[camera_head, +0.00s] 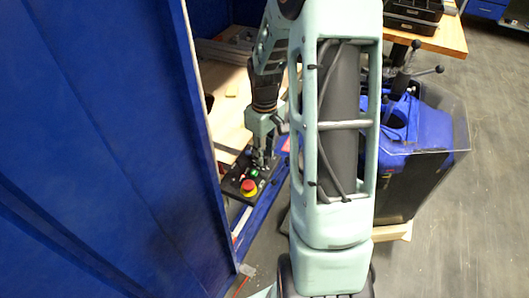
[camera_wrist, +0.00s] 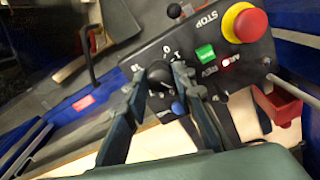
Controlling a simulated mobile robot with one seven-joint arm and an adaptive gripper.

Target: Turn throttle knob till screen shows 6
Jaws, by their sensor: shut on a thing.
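The black control panel (camera_wrist: 228,65) fills the upper right of the wrist view and also shows in the head view (camera_head: 237,186). The round black knob (camera_wrist: 159,74) sits on it near printed marks. My gripper (camera_wrist: 158,76) has one finger on each side of the knob and is shut on it. In the head view my gripper (camera_head: 261,158) comes down onto the far part of the panel, and the knob is hidden. A small red glow (camera_wrist: 227,60) beside the green switch may be the screen; I cannot read a number.
A red stop button (camera_wrist: 251,25) on a yellow ring stands on the panel near a lit green switch (camera_wrist: 205,52). A blue button (camera_wrist: 178,107) lies close to my right finger. A tall blue wall (camera_head: 110,130) stands left of my arm.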

